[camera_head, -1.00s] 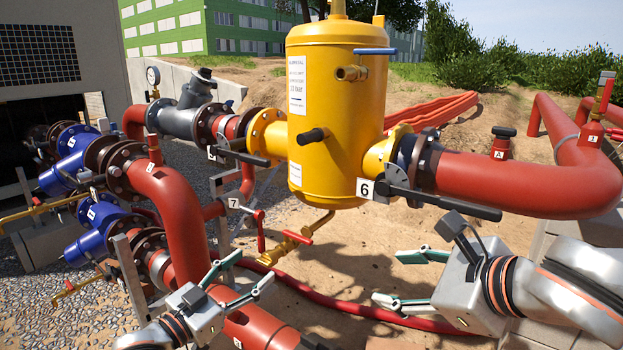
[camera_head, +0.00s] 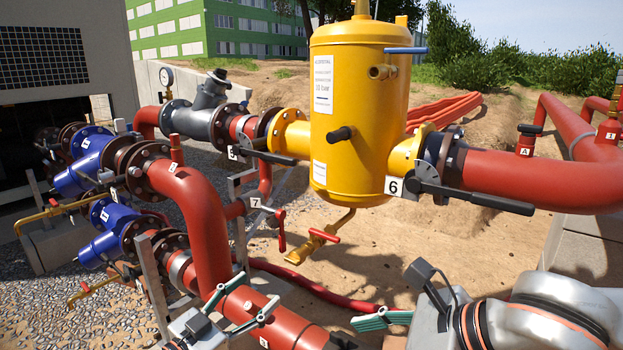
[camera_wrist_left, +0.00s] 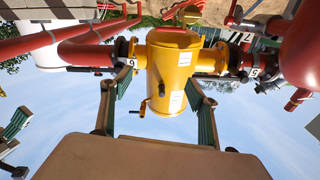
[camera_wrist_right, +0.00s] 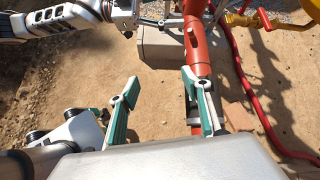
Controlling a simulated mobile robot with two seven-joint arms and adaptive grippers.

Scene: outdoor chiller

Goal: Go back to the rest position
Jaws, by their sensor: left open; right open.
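My left gripper (camera_head: 246,301) is low in the head view, in front of the thick red pipe. Its two fingers are spread and empty. In the left wrist view my left gripper (camera_wrist_left: 156,92) has both fingers apart, with the yellow tank (camera_wrist_left: 172,70) beyond the gap. My right gripper body (camera_head: 440,312) is at the lower right of the head view. One green-padded finger shows there and the other is cut off or hidden. In the right wrist view my right gripper (camera_wrist_right: 160,88) is open and empty over sandy ground.
The yellow tank (camera_head: 358,120) stands mid-picture, with valve handle 6 (camera_head: 470,198) to its right. A red pipe (camera_head: 200,205) bends down at left, near blue fittings (camera_head: 98,160). A red hose (camera_head: 320,292) lies on the sand. Open sand (camera_head: 380,255) lies below the tank.

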